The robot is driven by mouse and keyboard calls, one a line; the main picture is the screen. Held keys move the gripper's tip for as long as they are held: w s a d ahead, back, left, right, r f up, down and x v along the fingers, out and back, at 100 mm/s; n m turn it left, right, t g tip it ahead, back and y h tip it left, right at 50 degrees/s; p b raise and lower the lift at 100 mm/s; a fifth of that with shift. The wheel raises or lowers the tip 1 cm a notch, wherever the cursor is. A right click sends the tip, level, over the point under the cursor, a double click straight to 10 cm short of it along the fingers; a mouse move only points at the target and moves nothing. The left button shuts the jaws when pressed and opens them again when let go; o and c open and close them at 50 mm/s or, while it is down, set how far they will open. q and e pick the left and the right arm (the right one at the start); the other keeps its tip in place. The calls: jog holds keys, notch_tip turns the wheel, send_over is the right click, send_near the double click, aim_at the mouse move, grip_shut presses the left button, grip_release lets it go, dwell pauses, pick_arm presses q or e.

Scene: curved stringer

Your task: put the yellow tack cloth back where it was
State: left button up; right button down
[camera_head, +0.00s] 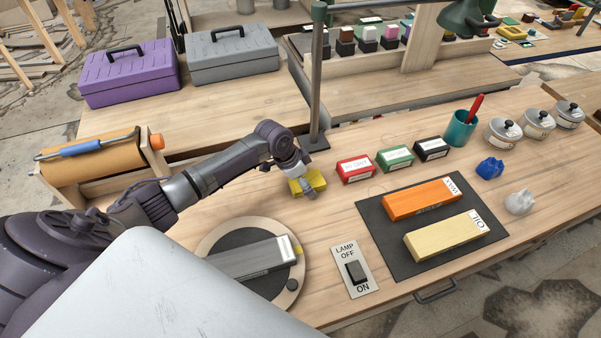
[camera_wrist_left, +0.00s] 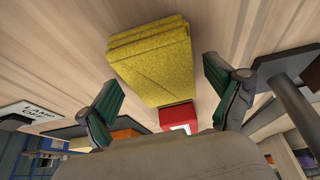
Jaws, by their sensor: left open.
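The yellow tack cloth (camera_head: 315,181) is a folded pad lying on the wooden bench, left of the red box. In the left wrist view the cloth (camera_wrist_left: 155,60) lies between and beyond the open fingers. My left gripper (camera_head: 301,183) is at the cloth in the head view, partly covering it. Its two fingers are apart in the left wrist view (camera_wrist_left: 170,100), with a gap on each side of the cloth. My right gripper is not in view.
A red box (camera_head: 355,170), green box (camera_head: 394,158) and black box (camera_head: 431,149) stand in a row to the right. A lamp post (camera_head: 316,90) rises behind my gripper. A round turntable (camera_head: 211,239) and lamp switch panel (camera_head: 343,260) are in front.

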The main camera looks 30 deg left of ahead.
pick_arm(q)
jog(key=v, duration=1.2)
jog(key=shift+b, duration=0.4)
jog(key=shift+f, duration=0.1)
